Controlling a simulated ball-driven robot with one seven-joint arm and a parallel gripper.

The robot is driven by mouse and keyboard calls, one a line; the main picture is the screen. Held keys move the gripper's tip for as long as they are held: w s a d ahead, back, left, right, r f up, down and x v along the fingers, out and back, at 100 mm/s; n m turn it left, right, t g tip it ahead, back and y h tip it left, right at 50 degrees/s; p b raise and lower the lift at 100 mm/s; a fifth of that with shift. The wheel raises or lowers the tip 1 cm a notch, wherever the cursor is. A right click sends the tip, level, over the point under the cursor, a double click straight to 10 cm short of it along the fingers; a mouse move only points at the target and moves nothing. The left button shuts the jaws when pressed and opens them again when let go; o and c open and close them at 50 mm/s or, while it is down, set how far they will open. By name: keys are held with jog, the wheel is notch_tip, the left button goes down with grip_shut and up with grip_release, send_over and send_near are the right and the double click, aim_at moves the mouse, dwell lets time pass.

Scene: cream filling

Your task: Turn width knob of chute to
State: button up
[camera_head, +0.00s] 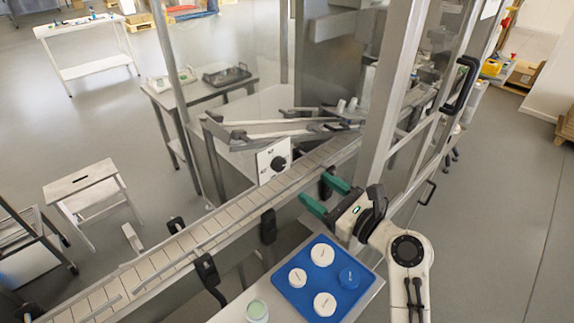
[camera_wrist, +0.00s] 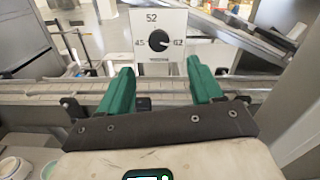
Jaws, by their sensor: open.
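The width knob (camera_head: 278,163) is a round black dial on a white panel (camera_head: 264,166) below the metal chute (camera_head: 262,131). In the wrist view the knob (camera_wrist: 158,40) is straight ahead, with "52" printed above it and smaller numbers at its left and right. A light mark on the knob seems to point toward the right number, but is small. My gripper (camera_head: 313,186) has green fingers, spread apart and empty. It is on the near side of the conveyor, short of the knob and not touching it. In the wrist view the gripper (camera_wrist: 159,70) has the knob between and beyond its fingertips.
The conveyor (camera_head: 205,231) runs between my gripper and the panel, with black brackets along its near edge. A metal frame post (camera_head: 388,90) stands close to the arm.

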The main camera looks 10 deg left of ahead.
aim_at(281, 165)
jog(key=p+x, duration=0.1)
jog(key=x, duration=0.9)
jog(key=shift+w+a, duration=0.15)
jog(key=shift+a, duration=0.15)
jog(key=c, duration=1.1)
